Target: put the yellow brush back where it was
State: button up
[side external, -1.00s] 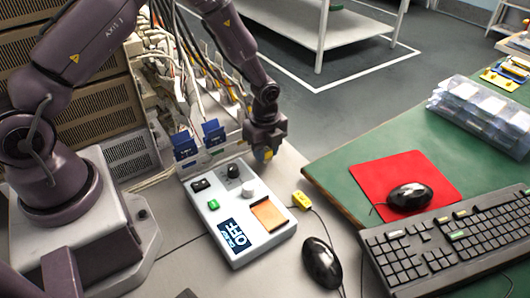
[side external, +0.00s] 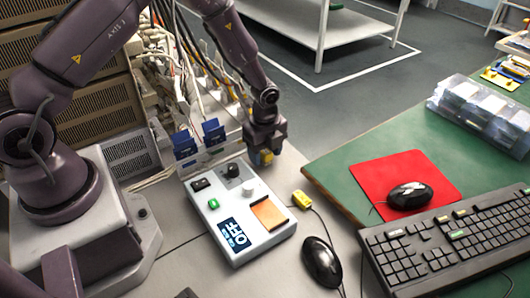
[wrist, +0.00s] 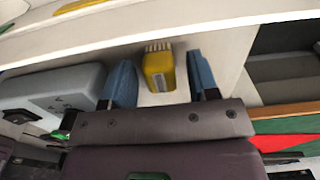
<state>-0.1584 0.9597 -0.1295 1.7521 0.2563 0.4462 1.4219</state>
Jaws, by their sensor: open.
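The yellow brush (wrist: 158,72) shows in the wrist view between the two blue fingers of my gripper (wrist: 160,76), with its pale bristles toward the top of the picture. In the side view my gripper (side external: 265,152) is low over the grey bench, just behind the control box. A small bit of yellow shows at its fingers there. The fingers mostly hide the brush in that view, so I cannot tell exactly how it rests.
The control box (side external: 240,212) with an orange pad and an OFF display stands close in front of my gripper. Blue connectors (side external: 213,132) and cables are to the left. A yellow cabled plug (side external: 301,200) and a black mouse (side external: 321,262) lie to the right.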

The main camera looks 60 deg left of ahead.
notch_tip(320, 180, up, 12)
notch_tip(320, 180, up, 15)
jog(key=n+t+y, duration=0.1)
jog(key=n+t, duration=0.1)
jog(key=n, duration=0.5)
send_over(265, 151)
jog(key=s, duration=0.7)
jog(key=s+d+r+n+t+h, duration=0.1)
jog(key=s+d+r+n+t, duration=0.1)
jog(key=s+r+n, duration=0.5)
jog(key=shift+s+n+t, duration=0.8)
jog(key=shift+s+n, duration=1.2)
jog(key=shift+s, duration=1.7)
jog(key=shift+d, duration=0.1)
